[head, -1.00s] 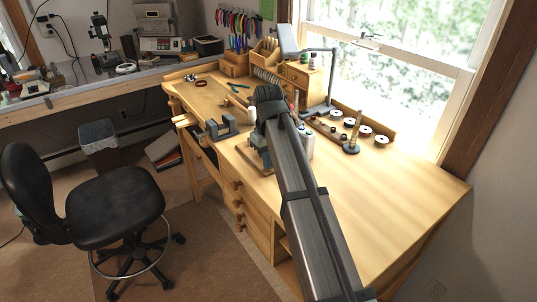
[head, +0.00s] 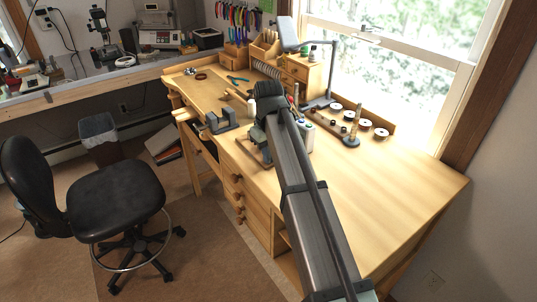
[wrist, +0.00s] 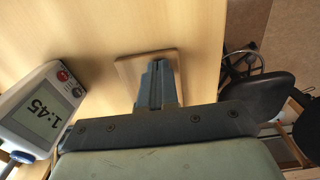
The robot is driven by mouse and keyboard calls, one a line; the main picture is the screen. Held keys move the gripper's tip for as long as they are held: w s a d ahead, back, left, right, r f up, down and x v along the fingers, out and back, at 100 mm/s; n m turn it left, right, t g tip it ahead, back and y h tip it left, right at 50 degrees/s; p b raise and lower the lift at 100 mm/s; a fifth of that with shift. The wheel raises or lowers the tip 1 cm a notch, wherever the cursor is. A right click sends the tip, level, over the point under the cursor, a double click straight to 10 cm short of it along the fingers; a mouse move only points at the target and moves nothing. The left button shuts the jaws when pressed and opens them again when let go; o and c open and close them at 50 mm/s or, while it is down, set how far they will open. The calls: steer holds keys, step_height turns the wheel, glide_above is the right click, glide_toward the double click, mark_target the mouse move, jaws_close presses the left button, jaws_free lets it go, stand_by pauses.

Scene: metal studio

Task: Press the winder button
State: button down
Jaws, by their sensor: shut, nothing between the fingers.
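A white device (wrist: 42,112) stands at the left of the wrist view. Its face has a display reading 1:45, a red button (wrist: 62,75) and a dark button (wrist: 77,92). No label shows which, if either, is the winder button. My gripper (wrist: 158,66) is shut and empty, its fingers over a square wooden block (wrist: 135,68); I cannot tell if they touch it. The device is to the left of the fingers, apart from them. In the head view, my arm hides the fingertips, and a white object (head: 306,138) shows just right of the arm.
The wooden bench (head: 380,200) is clear at the front right. A dark clamp-like tool (head: 222,122) sits left of my arm. Spools (head: 365,125) and a stand with a pole (head: 351,137) are at the back right. A black chair (head: 118,200) stands at left.

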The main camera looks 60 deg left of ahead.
step_height(320, 180, up, 14)
stand_by(0.6)
stand_by(0.5)
